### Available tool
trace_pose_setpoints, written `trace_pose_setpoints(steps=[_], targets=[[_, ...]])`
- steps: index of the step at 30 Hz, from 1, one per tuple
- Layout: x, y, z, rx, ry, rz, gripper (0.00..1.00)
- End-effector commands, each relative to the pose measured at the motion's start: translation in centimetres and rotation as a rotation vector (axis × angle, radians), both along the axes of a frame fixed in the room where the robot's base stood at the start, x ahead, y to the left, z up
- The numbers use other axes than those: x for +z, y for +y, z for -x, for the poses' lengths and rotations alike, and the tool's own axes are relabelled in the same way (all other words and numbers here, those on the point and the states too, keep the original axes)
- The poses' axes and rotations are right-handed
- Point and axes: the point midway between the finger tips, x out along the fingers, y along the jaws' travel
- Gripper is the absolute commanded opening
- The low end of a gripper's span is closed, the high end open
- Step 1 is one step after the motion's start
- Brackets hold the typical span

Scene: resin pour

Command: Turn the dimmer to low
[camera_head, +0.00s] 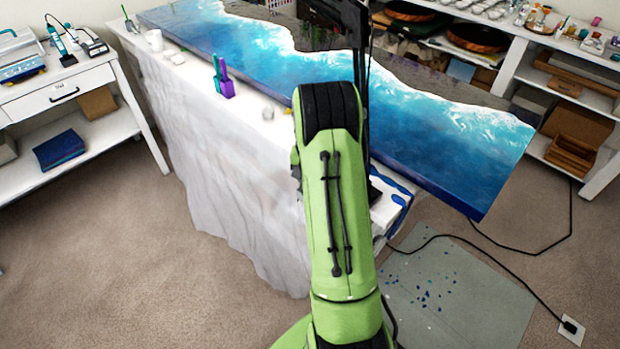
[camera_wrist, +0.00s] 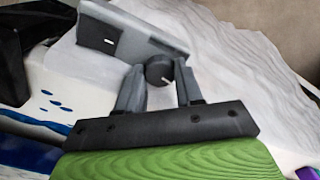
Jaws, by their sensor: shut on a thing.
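The dimmer (camera_wrist: 148,36) is a grey box in the wrist view, lying tilted near the top. It has a dark panel with a small white mark at its left end. Its round dark knob (camera_wrist: 157,72) has a pale pointer line toward the lower right. My gripper (camera_wrist: 160,68) has one finger on each side of the knob and is shut on it. In the head view my green arm hides the gripper and the dimmer.
The table wears a draped white cloth (camera_head: 225,180) and bears a long blue wave-patterned resin slab (camera_head: 440,140). A white shelf unit (camera_head: 520,60) is at right, and a white side table (camera_head: 60,95) at left.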

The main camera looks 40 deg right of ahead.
Motion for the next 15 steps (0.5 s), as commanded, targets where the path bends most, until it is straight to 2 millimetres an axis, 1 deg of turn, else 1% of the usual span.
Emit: trace_pose_setpoints(steps=[15], targets=[[0.13,-0.04,-0.12,0.490,-0.004,0.003,0.05]])
